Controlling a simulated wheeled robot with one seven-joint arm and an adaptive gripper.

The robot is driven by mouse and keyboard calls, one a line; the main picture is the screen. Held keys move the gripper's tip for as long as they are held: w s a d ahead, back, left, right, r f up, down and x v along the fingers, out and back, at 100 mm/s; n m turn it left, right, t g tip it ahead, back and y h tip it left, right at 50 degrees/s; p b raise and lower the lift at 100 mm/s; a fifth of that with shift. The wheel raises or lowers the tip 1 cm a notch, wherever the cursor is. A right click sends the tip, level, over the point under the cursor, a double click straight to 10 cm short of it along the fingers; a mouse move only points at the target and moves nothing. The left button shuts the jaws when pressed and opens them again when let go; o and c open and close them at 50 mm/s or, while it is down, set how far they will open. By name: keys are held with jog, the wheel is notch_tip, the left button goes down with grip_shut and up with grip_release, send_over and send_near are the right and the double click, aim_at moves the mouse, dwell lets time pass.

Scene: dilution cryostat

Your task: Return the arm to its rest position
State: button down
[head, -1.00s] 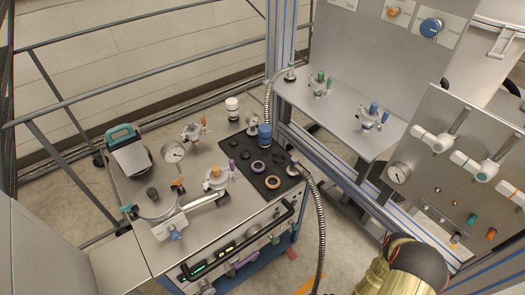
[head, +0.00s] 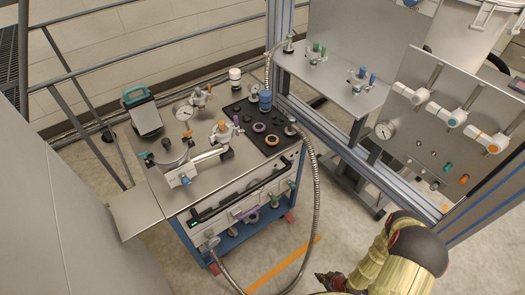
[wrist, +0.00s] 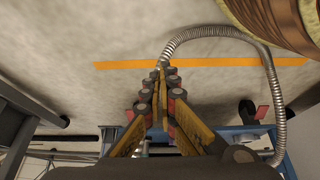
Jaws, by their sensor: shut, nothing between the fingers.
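My arm shows at the lower right of the head view, its yellow-sleeved links bent. My gripper (head: 330,280) is low at the bottom edge, over the floor in front of the cart. In the wrist view my gripper (wrist: 162,72) has its fingertips together with nothing between them. Part of the arm is cut off by the frame edge.
A cart (head: 150,200) with gauges, valves and a black mat stands at left. A flexible metal hose (head: 316,200) hangs from it and loops near my gripper; it also arcs in the wrist view (wrist: 272,80). A valve panel (head: 425,135) stands at right.

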jog(key=w+d+r+h, duration=0.1)
jog(key=w+d+r, duration=0.5)
jog(key=w+r, duration=0.35)
jog(key=w+d+r+h, duration=0.2)
jog(key=w+d+r, duration=0.5)
jog(key=r, duration=0.4)
jog(key=w+a+r+m+h, duration=0.1)
jog(key=w+r, duration=0.3)
jog(key=r, duration=1)
jog(key=w+r+m+h, duration=0.15)
jog(key=w+r, duration=0.25)
jog(key=r, duration=1)
jog(key=s+a+r+m, duration=0.1)
jog(key=s+a+r, duration=0.15)
jog(key=r, duration=0.55)
jog(key=s+a+r+m, duration=0.15)
jog(key=a+r, duration=0.25)
jog(key=r, duration=0.4)
jog(key=s+a+r, duration=0.3)
jog(key=r, duration=0.5)
jog(key=s+a+r, duration=0.4)
jog(key=s, duration=0.3)
jog(key=s+a+r+m+y+p, duration=0.1)
jog(key=s+a+r, duration=0.3)
jog(key=s, duration=0.4)
jog(key=s+a+r+m+t+y, duration=0.1)
jog(key=s+a+r, duration=0.3)
jog(key=s, duration=0.4)
jog(key=shift+a+r, duration=0.15)
jog(key=shift+r, duration=0.5)
